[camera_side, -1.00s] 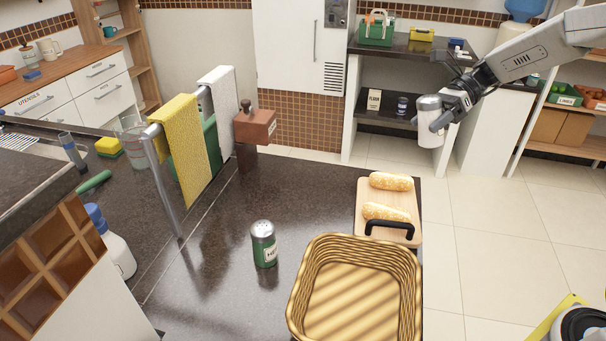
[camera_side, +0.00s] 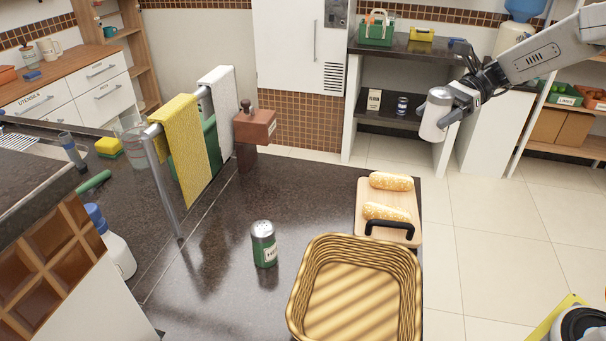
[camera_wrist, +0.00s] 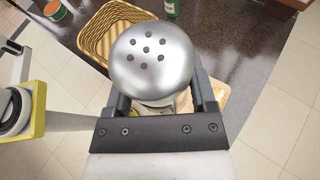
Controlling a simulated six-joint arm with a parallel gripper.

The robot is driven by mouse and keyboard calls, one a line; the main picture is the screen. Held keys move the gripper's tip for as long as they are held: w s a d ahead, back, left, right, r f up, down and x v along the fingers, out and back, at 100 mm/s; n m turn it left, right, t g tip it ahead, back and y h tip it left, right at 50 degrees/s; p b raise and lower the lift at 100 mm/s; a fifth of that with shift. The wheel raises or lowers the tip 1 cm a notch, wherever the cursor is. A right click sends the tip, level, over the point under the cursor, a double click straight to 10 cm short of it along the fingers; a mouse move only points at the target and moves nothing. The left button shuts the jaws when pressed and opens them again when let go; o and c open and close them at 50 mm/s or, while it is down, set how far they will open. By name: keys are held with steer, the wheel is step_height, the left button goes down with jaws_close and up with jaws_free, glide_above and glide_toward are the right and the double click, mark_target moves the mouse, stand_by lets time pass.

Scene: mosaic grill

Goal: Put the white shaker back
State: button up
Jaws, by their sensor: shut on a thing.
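The white shaker (camera_side: 434,116) has a silver domed top. My gripper (camera_side: 456,108) is shut on it and holds it in the air, slightly tilted, to the right of the counter and above the floor. In the wrist view its silver top with several holes (camera_wrist: 152,58) sits between my gripper's fingers (camera_wrist: 160,98) and hides much of its body. A green shaker (camera_side: 264,245) with a silver top stands upright on the dark counter (camera_side: 215,285).
A wicker basket (camera_side: 297,300) sits at the counter's front right. A cutting board (camera_side: 364,200) with two bread rolls lies behind it. A rail with yellow (camera_side: 185,150) and white towels stands left, beside a brown box on a post (camera_side: 255,126). The counter around the green shaker is clear.

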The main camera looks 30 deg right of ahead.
steer(key=shift+w+a+f, duration=0.1)
steer(key=shift+w+a, duration=0.05)
steer(key=shift+a, duration=0.5)
steer(key=s+a+f, duration=0.2)
steer(key=a+f, duration=0.1)
steer(key=a, duration=1.1)
steer(key=s+a+f, duration=0.2)
steer(key=a+f, duration=0.1)
steer(key=a, duration=1.2)
steer(key=s+a+f, duration=0.4)
steer(key=s+a, duration=0.2)
steer(key=s, duration=0.1)
steer(key=shift+a, duration=0.2)
steer(key=shift+w+a+f, duration=1.3)
steer(key=shift+w+f, duration=0.25)
steer(key=shift+w, duration=0.3)
steer(key=shift+w+a+f, duration=1.3)
steer(key=shift+w+f, duration=0.2)
steer(key=shift+w, duration=0.3)
steer(key=shift+w+a+f, duration=1.3)
steer(key=shift+w+f, duration=0.25)
steer(key=shift+w, duration=0.3)
